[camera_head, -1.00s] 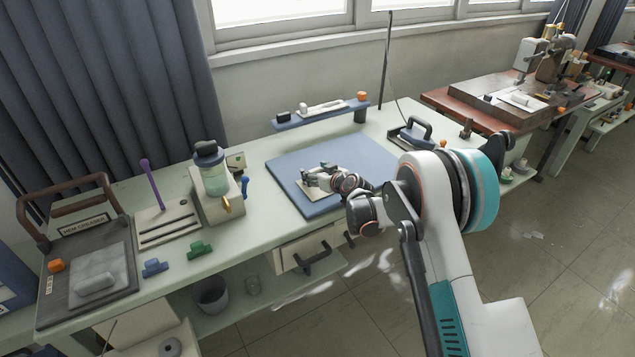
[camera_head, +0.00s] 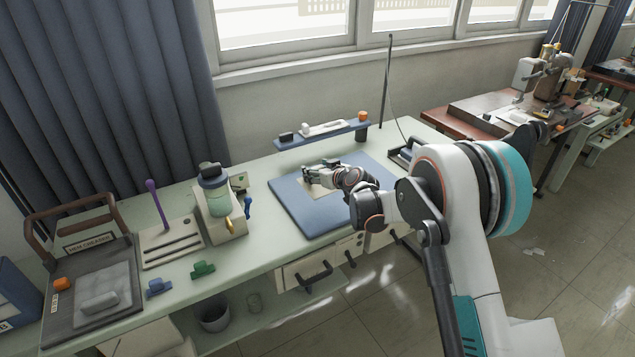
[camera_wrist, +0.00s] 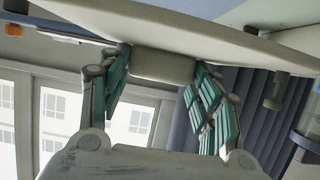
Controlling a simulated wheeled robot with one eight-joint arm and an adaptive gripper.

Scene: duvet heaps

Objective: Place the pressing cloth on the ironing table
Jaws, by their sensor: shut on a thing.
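The pressing cloth (camera_head: 312,188) is a small, flat beige piece over the blue ironing table (camera_head: 318,222), toward its left part. My gripper (camera_head: 310,172) is above it, with part of the cloth hidden behind the fingers. In the wrist view, my gripper (camera_wrist: 160,62) is shut on a beige block-like part joined to a broad pale flat piece, which I take to be the pressing cloth (camera_wrist: 215,33). A strip of blue shows past its edge at the top. I cannot tell whether the cloth touches the ironing table.
A narrow blue shelf (camera_head: 345,137) stands behind the ironing table. An iron (camera_head: 404,154) is at right, partly hidden by my arm. A bottle (camera_head: 215,190) on a beige stand, small blue and green clips (camera_head: 203,270), and a dark tray (camera_head: 88,318) are at left.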

